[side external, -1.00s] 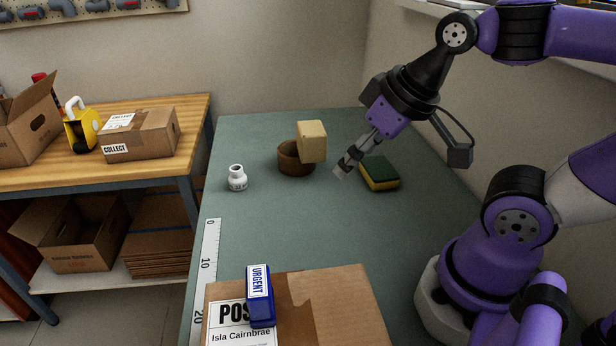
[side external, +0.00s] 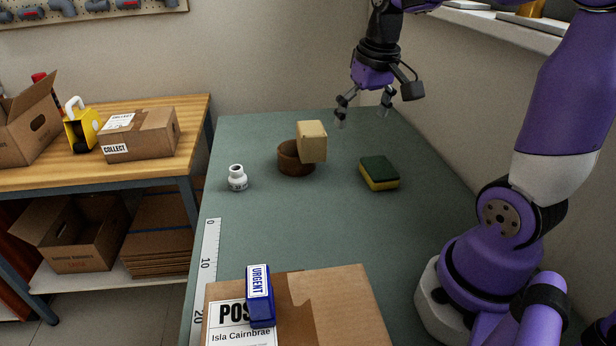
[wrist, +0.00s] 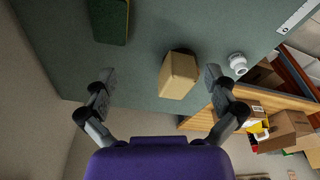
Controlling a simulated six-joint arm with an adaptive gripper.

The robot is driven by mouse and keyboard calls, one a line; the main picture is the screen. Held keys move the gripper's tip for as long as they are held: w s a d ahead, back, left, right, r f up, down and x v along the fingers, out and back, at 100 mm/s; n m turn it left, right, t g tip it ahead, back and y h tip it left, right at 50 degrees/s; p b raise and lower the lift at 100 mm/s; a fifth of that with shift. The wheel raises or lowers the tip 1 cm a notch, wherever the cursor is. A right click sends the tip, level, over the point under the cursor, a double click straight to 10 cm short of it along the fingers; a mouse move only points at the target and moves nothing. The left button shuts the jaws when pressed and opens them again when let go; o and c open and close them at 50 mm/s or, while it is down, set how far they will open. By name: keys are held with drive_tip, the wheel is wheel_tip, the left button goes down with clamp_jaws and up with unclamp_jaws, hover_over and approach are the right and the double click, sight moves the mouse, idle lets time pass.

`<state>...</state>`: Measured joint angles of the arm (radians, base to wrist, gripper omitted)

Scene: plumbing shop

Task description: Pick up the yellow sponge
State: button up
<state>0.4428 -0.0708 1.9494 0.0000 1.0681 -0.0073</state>
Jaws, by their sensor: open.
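The yellow sponge (side external: 379,173) has a dark green top and lies flat on the grey-green table, right of the middle. In the wrist view the sponge (wrist: 110,20) shows mostly its green side at the top edge, partly cut off. My gripper (side external: 362,118) is open and empty, raised above the far part of the table, behind the sponge and apart from it. In the wrist view my gripper (wrist: 158,84) has its fingers spread wide, with a tan block (wrist: 178,75) seen between them, beyond the fingertips.
The tan block (side external: 312,141) rests on a brown round bowl (side external: 290,165), left of the sponge. A white pipe fitting (side external: 237,178) stands farther left. A cardboard box (side external: 340,305) with a blue URGENT stamp (side external: 260,296) fills the front. The table around the sponge is clear.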

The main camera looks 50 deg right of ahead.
drive_tip(key=d+f+m+g+y, duration=0.1)
drive_tip(key=d+f+m+g, duration=0.3)
drive_tip(key=d, duration=0.6)
drive_tip(key=t, duration=0.2)
hover_over(378, 165)
drive_tip(key=shift+n, duration=0.4)
wheel_tip(378, 165, down, 6)
drive_tip(key=shift+s+r, duration=0.1)
drive_tip(key=shift+r, duration=0.05)
wheel_tip(378, 165, down, 6)
drive_tip(key=shift+r, duration=0.1)
drive_tip(key=c, duration=0.6)
